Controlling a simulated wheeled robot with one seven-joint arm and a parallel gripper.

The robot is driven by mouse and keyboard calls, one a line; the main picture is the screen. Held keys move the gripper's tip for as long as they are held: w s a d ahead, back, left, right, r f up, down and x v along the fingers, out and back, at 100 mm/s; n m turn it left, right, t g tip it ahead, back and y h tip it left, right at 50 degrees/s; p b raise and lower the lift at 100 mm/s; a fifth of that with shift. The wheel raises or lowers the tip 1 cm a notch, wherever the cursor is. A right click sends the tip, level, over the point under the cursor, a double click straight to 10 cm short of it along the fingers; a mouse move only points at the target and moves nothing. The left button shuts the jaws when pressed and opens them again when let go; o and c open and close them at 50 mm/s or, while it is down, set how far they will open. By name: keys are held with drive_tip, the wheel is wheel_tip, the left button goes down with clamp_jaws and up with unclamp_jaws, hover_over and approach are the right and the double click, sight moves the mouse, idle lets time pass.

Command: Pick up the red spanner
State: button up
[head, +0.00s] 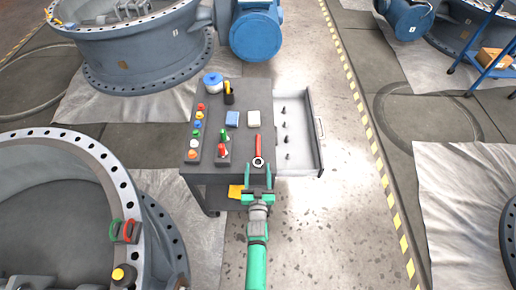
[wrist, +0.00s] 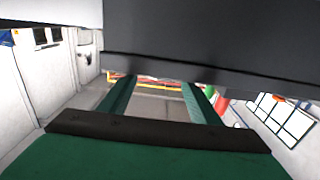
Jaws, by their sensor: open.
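The red spanner (head: 258,147) lies on the dark top of the grey cart (head: 215,172), near its front edge, with its ring end toward me. My gripper (head: 257,168) is at the front edge of the cart, with its green fingers apart. In the head view the ring end appears between the fingertips, but I cannot tell the height gap. In the wrist view my open gripper (wrist: 156,85) has nothing between its fingers, and a large dark panel fills the top. I cannot make out the spanner there.
Several coloured knobs (head: 195,130), a blue block (head: 232,119) and a white block (head: 254,118) stand on the cart. An open drawer (head: 304,160) with small dark parts juts out right. Large valve rings (head: 70,160) stand left.

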sight(258, 155)
drive_tip(key=shift+w+d, duration=0.15)
drive_tip(key=shift+w, duration=3.35)
drive_tip(key=c, duration=1)
drive_tip(key=shift+c, duration=1)
drive_tip(key=shift+w, duration=0.1)
drive_tip(key=shift+w+a+r, duration=0.1)
drive_tip(key=shift+a+r, duration=0.1)
drive_tip(key=shift+r, duration=0.2)
drive_tip(key=r, duration=0.7)
drive_tip(key=shift+s+d+r, duration=0.1)
drive_tip(key=shift+s+d, duration=0.1)
drive_tip(key=shift+a+r, duration=0.2)
drive_tip(key=shift+r, duration=0.8)
